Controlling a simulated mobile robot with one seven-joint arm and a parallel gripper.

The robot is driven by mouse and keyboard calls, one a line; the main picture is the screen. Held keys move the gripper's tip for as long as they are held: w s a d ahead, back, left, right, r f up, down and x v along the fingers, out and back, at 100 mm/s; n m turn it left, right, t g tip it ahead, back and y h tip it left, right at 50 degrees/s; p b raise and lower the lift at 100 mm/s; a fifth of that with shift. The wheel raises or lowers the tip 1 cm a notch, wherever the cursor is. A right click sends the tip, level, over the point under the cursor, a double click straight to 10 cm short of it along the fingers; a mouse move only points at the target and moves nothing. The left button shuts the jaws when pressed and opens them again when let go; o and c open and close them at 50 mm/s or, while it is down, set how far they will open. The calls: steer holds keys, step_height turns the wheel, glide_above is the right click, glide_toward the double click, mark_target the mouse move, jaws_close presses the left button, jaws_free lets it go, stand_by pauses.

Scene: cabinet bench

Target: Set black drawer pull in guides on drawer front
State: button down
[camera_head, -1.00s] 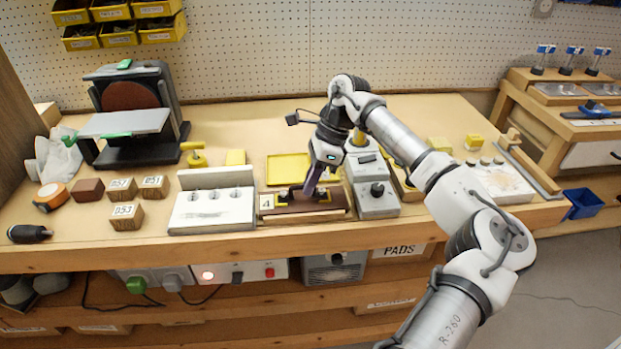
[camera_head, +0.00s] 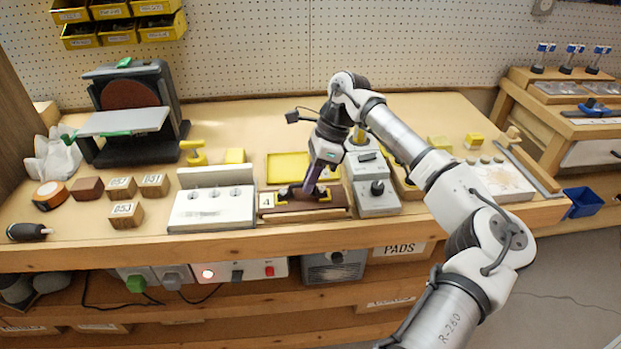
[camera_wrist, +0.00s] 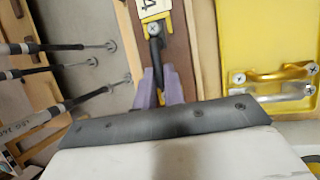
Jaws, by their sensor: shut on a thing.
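My gripper (camera_head: 309,189) points down over the brown drawer front (camera_head: 332,204), which lies on the bench beside a label "4". In the wrist view, the purple fingers (camera_wrist: 160,78) are shut on the black drawer pull (camera_wrist: 155,50). The pull's far end is at a yellow guide with a screw (camera_wrist: 154,30), on the brown drawer front (camera_wrist: 178,40). The pull's near end is hidden by my gripper. I cannot tell whether the pull is seated in the guides or just above them.
A white block with holes (camera_head: 212,207) stands close on the left. A grey box with a black knob (camera_head: 376,190) stands close on the right. A yellow tray (camera_head: 288,166) lies behind. The bench's front edge (camera_head: 300,232) is just in front.

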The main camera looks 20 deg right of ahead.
steer(key=shift+f+b, duration=0.45)
steer(key=shift+f, duration=0.05)
stand_by(1.0)
steer(key=c, duration=1.2)
jaws_free()
steer(key=shift+o, duration=0.2)
steer(key=shift+r, duration=0.1)
steer(key=shift+r+p, duration=1.95)
steer(key=shift+r, duration=1.5)
